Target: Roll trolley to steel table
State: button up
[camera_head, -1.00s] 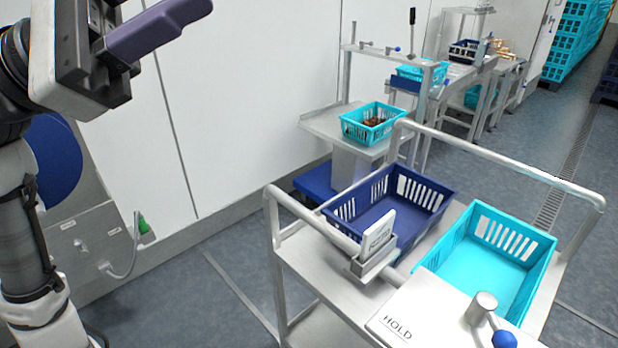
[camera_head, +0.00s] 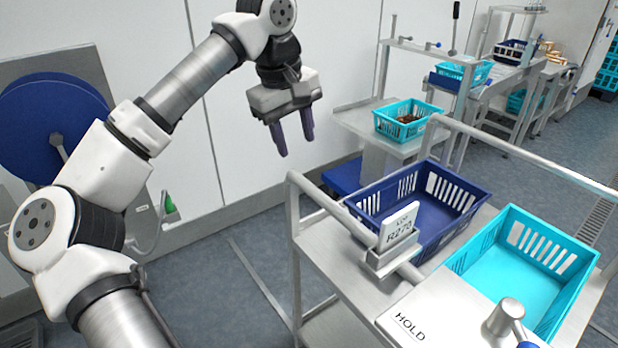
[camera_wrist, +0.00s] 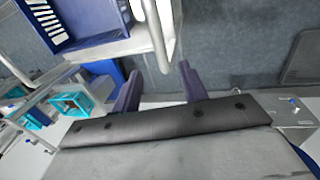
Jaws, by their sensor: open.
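The trolley (camera_head: 330,258) is a steel cart with tubular handles, standing at the lower right of the head view. It carries an empty dark blue basket (camera_head: 428,228), an empty turquoise basket (camera_head: 520,262), a small card reading R270 and a plate marked HOLD. My gripper (camera_head: 294,142) is open and empty in the air, left of the trolley and apart from it. Its fingers also show in the wrist view (camera_wrist: 160,88), with part of the trolley's rail (camera_wrist: 158,35) beyond. Steel tables (camera_head: 500,72) stand at the back right; I cannot tell which one the task names.
A turquoise basket of dates (camera_head: 408,120) sits on a steel stand (camera_head: 350,118) behind the trolley. A white wall (camera_head: 235,110) runs along the back. A blue disc (camera_head: 50,125) is at left. Bare floor (camera_head: 225,290) lies left of the trolley.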

aim_at(306, 182)
jog(key=f, duration=0.3)
jog(key=d+f, duration=0.1)
jog(key=f, duration=0.3)
jog(key=w+f, duration=0.1)
jog(key=f, duration=0.2)
jog(key=shift+d+f+p, duration=0.15)
jog(key=shift+d+p, duration=0.2)
jog(key=shift+d, duration=0.05)
grip_shut()
